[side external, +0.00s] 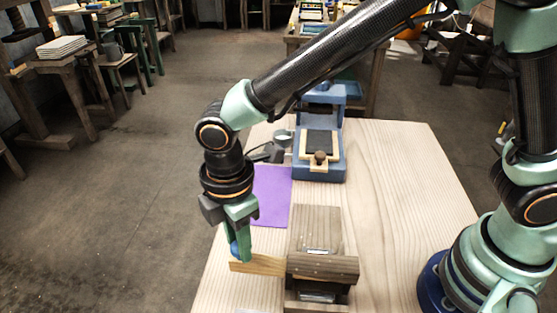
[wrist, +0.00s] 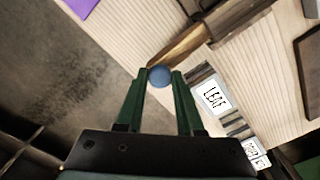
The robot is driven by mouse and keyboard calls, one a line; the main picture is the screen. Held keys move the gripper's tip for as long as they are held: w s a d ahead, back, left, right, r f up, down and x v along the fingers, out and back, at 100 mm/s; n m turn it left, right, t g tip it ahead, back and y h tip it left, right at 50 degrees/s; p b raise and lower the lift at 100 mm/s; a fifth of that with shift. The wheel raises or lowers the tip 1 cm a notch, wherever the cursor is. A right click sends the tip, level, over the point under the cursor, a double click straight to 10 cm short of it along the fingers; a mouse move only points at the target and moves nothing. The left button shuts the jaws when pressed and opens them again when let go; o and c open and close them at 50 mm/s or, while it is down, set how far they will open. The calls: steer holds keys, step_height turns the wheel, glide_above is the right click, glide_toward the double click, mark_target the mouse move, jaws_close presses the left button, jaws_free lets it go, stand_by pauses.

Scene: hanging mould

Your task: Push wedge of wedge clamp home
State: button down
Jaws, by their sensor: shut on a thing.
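The wedge (side external: 258,264) is a light wooden strip with a blue knob (side external: 234,250) at its left end. My gripper (side external: 241,256) is shut on this knob. The wedge clamp (side external: 322,268) is a brown wooden block on the table, right of my gripper. The wedge's right end reaches the clamp's left side; how deep it sits inside is hidden. In the wrist view the blue knob (wrist: 160,76) is between my fingertips, with the wedge (wrist: 184,46) running up and right to the darker clamp (wrist: 240,16). Much of the wedge shows outside the clamp.
A purple sheet (side external: 271,195) and a blue press-like device (side external: 319,150) stand behind on the pale wooden table (side external: 400,190). A labelled tray (wrist: 212,94) lies near my gripper in the wrist view. The table's left edge is close to the knob.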

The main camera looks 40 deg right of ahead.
mark_target(271, 261)
steer(key=shift+s+r, duration=0.1)
stand_by(0.6)
steer(key=shift+s+d, duration=1.85)
steer(key=c, duration=0.5)
jaws_free()
steer(key=shift+r, duration=0.1)
steer(key=shift+r, duration=0.35)
step_height(271, 261, up, 11)
steer(key=shift+r, duration=0.1)
